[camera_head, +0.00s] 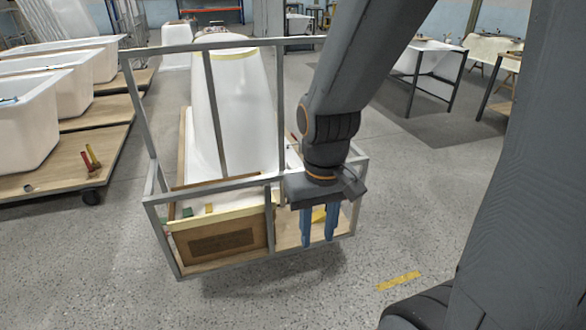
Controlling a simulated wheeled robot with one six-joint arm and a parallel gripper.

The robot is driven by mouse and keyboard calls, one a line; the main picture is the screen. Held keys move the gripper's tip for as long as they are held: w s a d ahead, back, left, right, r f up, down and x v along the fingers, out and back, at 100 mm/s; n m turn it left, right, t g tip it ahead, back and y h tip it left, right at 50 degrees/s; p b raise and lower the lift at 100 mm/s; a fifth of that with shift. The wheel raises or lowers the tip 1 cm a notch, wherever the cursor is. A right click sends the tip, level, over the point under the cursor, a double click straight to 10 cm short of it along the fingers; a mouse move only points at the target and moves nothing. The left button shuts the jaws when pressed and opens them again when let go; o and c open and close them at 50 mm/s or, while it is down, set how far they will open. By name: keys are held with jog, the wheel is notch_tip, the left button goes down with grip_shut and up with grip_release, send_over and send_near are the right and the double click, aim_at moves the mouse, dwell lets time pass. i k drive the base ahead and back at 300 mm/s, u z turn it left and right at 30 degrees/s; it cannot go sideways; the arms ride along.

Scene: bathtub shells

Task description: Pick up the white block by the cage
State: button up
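The cage is a grey metal frame (215,44) on the floor in the middle of the head view. A large white tub shell (240,105) stands upright in and behind it. I cannot make out a separate white block with certainty; the front of the cage is partly hidden by my arm. My gripper (318,230) points down at the front right of the cage, with its two blue fingers apart and a gap between them. Nothing shows held between them. A yellow patch (318,215) shows behind the fingers; its exact shape is hidden.
A wooden box with a dark panel (218,243) sits in the cage's front left. White tubs on wooden pallets (105,150) stand at the left. Tables with dark metal legs (411,84) stand at the back right. The floor at right, with a yellow strip (400,281), is clear.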

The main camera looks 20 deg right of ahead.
aim_at(292, 164)
jog(key=z, duration=0.4)
jog(key=k, duration=0.5)
jog(key=z, duration=0.95)
jog(key=k, duration=0.85)
jog(key=z, duration=0.65)
jog(key=i, duration=3.7)
jog(key=u, duration=0.45)
jog(key=i, duration=1.75)
jog(key=u, duration=1.3)
jog(key=i, duration=0.9)
jog(key=u, duration=1.9)
jog(key=i, duration=1.2)
jog(key=u, duration=0.2)
